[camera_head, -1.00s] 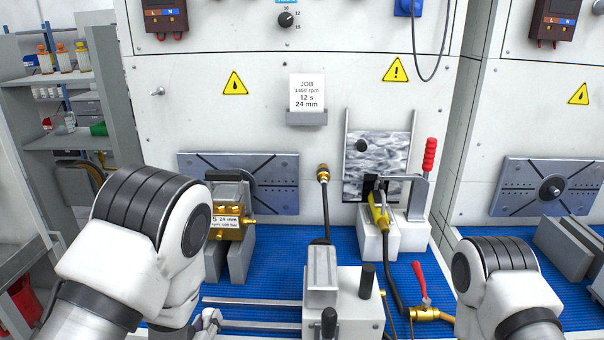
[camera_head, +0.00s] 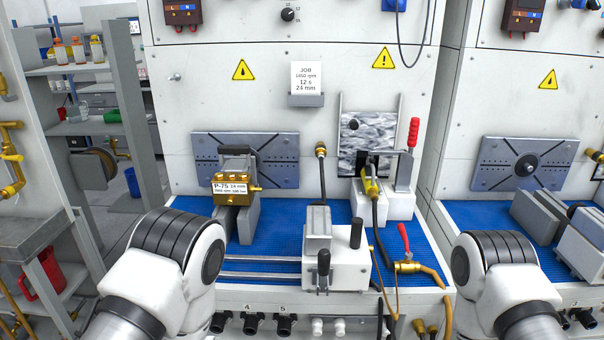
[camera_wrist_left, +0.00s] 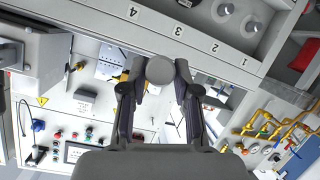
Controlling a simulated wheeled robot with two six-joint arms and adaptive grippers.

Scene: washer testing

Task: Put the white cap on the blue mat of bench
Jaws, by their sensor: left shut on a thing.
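My left gripper (camera_wrist_left: 160,75) shows in the left wrist view, with its two dark fingers shut on a round pale cap (camera_wrist_left: 160,69). The cap's flat round face is toward the camera, and its far side is hidden. In the head view my left arm comes in at the lower left, but its gripper and the cap are out of sight. The blue mat (camera_head: 275,246) covers the bench top, with machine parts standing on it. My right arm shows at the lower right, with its gripper out of view.
A brass pump (camera_head: 236,190), a white fixture (camera_head: 340,268) with black handles and a red-handled clamp (camera_head: 412,150) stand on the bench. A red-handled valve (camera_head: 405,255) lies at the mat's right.

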